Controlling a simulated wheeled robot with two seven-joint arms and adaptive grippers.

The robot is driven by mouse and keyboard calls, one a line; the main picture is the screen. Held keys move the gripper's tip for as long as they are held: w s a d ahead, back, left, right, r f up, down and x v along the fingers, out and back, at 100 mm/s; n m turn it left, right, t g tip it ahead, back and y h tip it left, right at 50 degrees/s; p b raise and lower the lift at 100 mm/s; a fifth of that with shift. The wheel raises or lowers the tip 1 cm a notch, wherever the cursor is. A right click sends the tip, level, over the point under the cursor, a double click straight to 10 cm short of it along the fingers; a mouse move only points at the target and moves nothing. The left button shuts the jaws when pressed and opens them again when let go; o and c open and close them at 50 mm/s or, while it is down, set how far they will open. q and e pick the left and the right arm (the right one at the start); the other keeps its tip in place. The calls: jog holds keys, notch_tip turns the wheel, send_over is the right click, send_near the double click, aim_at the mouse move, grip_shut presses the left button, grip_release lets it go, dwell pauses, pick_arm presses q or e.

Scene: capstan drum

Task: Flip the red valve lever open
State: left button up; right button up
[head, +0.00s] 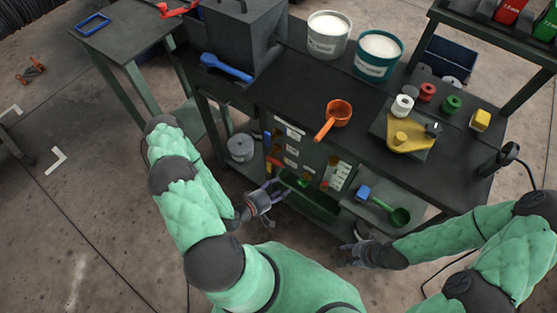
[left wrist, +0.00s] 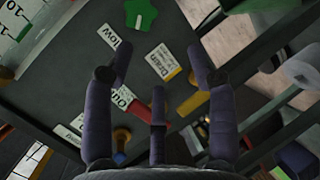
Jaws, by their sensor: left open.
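A panel with white labels and coloured valve parts (head: 293,150) is on the front of the workbench, below its top. A red part, which looks like the red lever, shows low on the panel's left side (head: 274,162). In the left wrist view, red (left wrist: 138,109) shows beside a label and between my fingers, partly hidden by them. My left gripper (head: 268,196) is open in front of the panel's lower left; its fingers also show in the left wrist view (left wrist: 158,88). I cannot tell whether it touches the lever. My right gripper (head: 352,254) is low at the right; its opening is unclear.
In the left wrist view a yellow handle (left wrist: 193,103) and a green knob (left wrist: 140,14) are close by. A lower shelf (head: 365,207) holds a green scoop (head: 398,216). An orange scoop (head: 338,113) and two buckets stand on the benchtop. Floor space is open at the left.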

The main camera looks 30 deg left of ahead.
aim_at(278, 164)
pick_arm(q)
jog(key=s+a+r+n+t+y, duration=0.2)
jog(key=s+a+r+n+t, duration=0.2)
jog(key=a+r+n+t, duration=0.15)
jog(key=shift+g, duration=0.35)
jog(key=shift+w+d+r+b, duration=0.15)
jog(key=shift+w+d, duration=0.1)
jog(key=shift+w, duration=1.6)
jog(key=shift+w+d+r+b, duration=0.1)
jog(key=shift+w+d, duration=0.1)
jog(key=shift+w, duration=1.6)
jog(key=shift+w+d+r+b, duration=0.15)
jog(key=shift+w+d, duration=0.1)
jog(key=shift+w, duration=1.6)
grip_shut()
